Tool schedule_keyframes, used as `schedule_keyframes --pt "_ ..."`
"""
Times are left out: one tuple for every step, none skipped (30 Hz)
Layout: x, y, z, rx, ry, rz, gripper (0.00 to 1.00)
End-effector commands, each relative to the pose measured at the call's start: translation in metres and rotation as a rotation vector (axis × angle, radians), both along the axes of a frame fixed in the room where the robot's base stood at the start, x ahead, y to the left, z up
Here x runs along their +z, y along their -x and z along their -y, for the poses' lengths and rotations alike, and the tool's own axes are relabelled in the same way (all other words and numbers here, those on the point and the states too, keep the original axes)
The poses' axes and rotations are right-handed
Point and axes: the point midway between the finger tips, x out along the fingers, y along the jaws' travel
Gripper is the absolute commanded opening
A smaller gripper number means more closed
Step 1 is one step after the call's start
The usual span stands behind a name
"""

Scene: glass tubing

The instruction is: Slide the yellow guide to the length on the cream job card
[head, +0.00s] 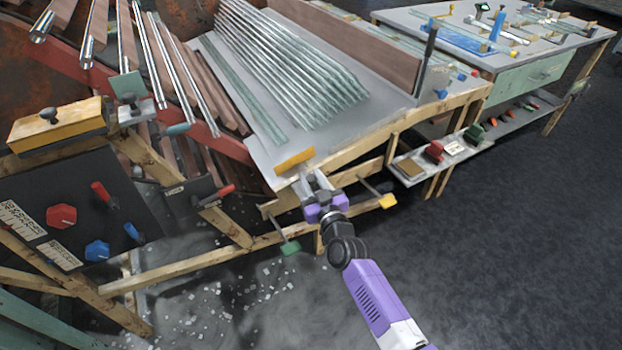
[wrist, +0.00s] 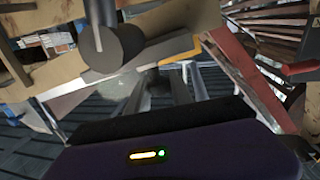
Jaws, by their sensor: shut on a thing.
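The yellow guide (head: 295,158) lies across the front end of the pale sloping table (head: 262,143). My gripper (head: 309,178) is at that end, just in front of the guide, with its jaws closed on it. In the wrist view the fingers of my gripper (wrist: 184,78) reach toward a yellow edge of the guide (wrist: 196,49); the exact contact is small and partly hidden. A cream card (head: 453,149) with dark marks lies on the low shelf to the right. Its marks are too small to read.
Several glass tubes (head: 290,70) lie on the table behind the guide. A yellow handle (head: 388,201) and a green handle (head: 291,248) stick out below the front edge. A black panel (head: 130,190) with knobs stands at left. A dark cylinder (wrist: 112,48) is close in the wrist view.

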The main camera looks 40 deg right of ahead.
Motion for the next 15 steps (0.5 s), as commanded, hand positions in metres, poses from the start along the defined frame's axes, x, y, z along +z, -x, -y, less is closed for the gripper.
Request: schedule_keyframes --pt "0.000 -0.001 -0.003 0.006 -0.002 -0.001 0.00" --pt "0.000 -0.001 -0.003 0.006 -0.002 -0.001 0.00" --pt "0.000 -0.002 -0.003 0.006 -0.002 -0.001 0.00" --pt "0.000 -0.003 -0.003 0.006 -0.002 -0.001 0.00" --pt "0.000 -0.005 -0.002 0.006 -0.002 -0.001 0.00" --pt "0.000 -0.009 -0.001 0.007 0.000 -0.001 0.00" --pt "0.001 -0.013 0.000 0.007 0.000 0.000 0.00" --pt "0.000 -0.017 0.001 0.007 0.000 -0.001 0.00" --pt "0.000 -0.024 0.003 0.007 0.000 0.000 0.00" --pt "0.000 -0.028 0.005 0.006 0.000 0.000 0.00" --pt "0.000 -0.032 0.006 0.006 0.000 0.000 0.00" --pt "0.000 -0.037 0.008 0.006 0.000 0.000 0.00" --pt "0.000 -0.041 0.008 0.006 -0.001 -0.001 0.00" --pt "0.000 -0.044 0.009 0.006 -0.001 -0.001 0.00" --pt "0.000 -0.046 0.010 0.006 -0.001 -0.001 0.00"
